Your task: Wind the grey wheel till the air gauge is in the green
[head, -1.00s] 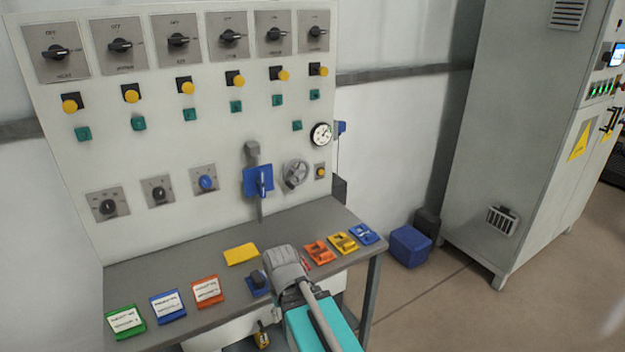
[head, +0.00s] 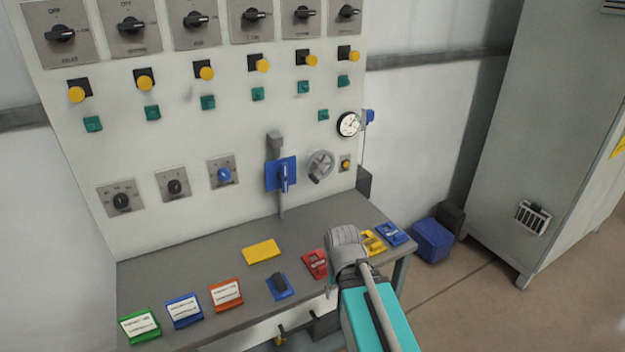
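The grey wheel (head: 320,166) is mounted on the upright panel, right of a blue lever plate. The round air gauge (head: 348,124) sits above and right of the wheel, with a white face; its needle and any green zone are too small to read. My gripper (head: 345,238) is in front of the panel, over the right part of the bench as seen in the picture, below the wheel and apart from it. Its fingers are seen from behind, so I cannot tell whether they are open or shut.
A blue plate with a lever (head: 281,175) is close left of the wheel, and a small yellow button (head: 346,164) is close right. Several coloured tags and padlocks lie on the grey bench (head: 200,262). A blue bin (head: 432,240) and a grey cabinet (head: 545,130) stand at right.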

